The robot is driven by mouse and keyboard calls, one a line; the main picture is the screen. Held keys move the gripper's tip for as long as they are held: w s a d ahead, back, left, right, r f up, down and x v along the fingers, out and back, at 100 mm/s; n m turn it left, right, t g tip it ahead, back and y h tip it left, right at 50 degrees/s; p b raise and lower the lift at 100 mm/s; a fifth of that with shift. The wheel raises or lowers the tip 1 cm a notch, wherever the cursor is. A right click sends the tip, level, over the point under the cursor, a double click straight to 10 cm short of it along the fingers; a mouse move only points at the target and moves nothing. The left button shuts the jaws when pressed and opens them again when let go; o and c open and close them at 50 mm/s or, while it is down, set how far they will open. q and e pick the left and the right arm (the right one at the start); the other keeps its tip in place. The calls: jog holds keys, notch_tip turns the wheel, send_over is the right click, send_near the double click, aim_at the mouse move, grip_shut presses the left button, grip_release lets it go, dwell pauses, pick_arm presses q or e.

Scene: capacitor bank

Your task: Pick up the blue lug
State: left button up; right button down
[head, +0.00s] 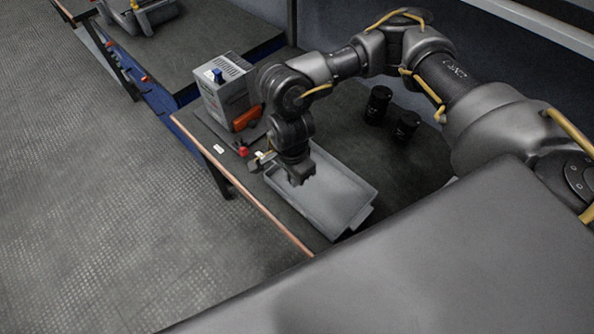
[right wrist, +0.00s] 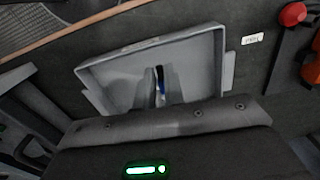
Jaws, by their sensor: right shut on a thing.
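My right gripper (head: 300,181) points down over the grey tray (head: 345,200) on the table, near the tray's left end. In the right wrist view the fingers (right wrist: 160,88) are shut on a small blue piece, the blue lug (right wrist: 160,86), of which only a narrow part shows. The tray wall (right wrist: 150,46) shows behind it in that view. The lug is hidden by the gripper in the head view. I cannot tell whether the lug touches the tray floor. My left gripper is in neither view.
A grey box (head: 228,92) with a blue knob-like part (head: 217,75) on top and an orange part (head: 247,119) stands left of the arm. A red knob (head: 243,151) is near it. Two black cylinders (head: 378,105) (head: 407,126) stand behind the tray. The copper-coloured table edge (head: 262,214) runs in front.

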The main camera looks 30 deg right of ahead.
jog(key=s+a+r+b, duration=0.1)
jog(key=s+a+r, duration=0.2)
jog(key=s+a, duration=0.2)
jog(key=shift+s+r, duration=0.15)
jog(key=shift+s, duration=0.35)
